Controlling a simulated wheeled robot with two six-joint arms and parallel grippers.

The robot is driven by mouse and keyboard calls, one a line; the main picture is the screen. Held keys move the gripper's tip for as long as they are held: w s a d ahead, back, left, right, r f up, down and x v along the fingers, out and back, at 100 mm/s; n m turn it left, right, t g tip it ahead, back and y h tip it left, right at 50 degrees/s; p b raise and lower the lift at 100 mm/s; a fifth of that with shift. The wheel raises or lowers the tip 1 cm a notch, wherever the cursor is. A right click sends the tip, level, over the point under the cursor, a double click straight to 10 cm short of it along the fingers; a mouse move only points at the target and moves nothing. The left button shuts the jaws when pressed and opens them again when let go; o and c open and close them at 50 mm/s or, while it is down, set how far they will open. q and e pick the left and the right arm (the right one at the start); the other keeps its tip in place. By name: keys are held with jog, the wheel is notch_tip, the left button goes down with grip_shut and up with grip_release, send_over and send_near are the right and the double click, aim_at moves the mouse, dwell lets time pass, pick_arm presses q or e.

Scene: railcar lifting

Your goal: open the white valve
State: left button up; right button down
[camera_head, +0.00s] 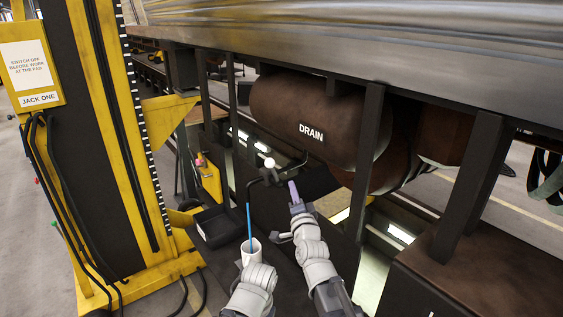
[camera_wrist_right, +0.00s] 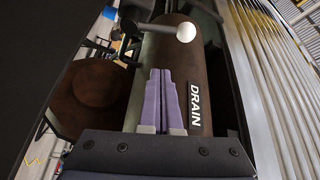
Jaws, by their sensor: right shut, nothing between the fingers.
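The white valve shows as a white round knob (camera_head: 269,163) under the brown DRAIN tank, beside dark pipework. In the right wrist view the white knob (camera_wrist_right: 186,32) sits at the end of a short grey lever that runs left to a dark fitting. My right gripper (camera_head: 293,184) has purple fingers and is below and right of the knob, apart from it. In the right wrist view its fingers (camera_wrist_right: 160,72) are together and empty, with the knob above and right of their tips.
The brown tank (camera_head: 310,112) hangs under the metal railcar side (camera_head: 350,40). Dark posts (camera_head: 368,150) stand to the right. A black tray (camera_head: 214,229) and yellow jack (camera_head: 150,190) stand left.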

aim_at(274, 172)
jog(key=w+r+p, duration=0.2)
jog(key=w+r, duration=0.1)
jog(key=w, duration=0.8)
jog(key=shift+m, duration=0.4)
jog(key=shift+s+a+f+b, duration=0.25)
jog(key=shift+s+a, duration=0.2)
jog(key=shift+a, duration=0.2)
jog(key=shift+s+a+f+b, duration=0.2)
jog(key=shift+s+a+b, duration=0.15)
jog(key=shift+a, duration=0.3)
jog(key=shift+s+a+f+b, duration=0.25)
jog(key=shift+s+a, duration=0.25)
jog(key=shift+a, duration=0.15)
jog(key=shift+t, duration=0.3)
jog(key=shift+s+a+f+n+b, duration=0.1)
jog(key=shift+a+n+b, duration=0.1)
jog(key=shift+n+b, duration=0.2)
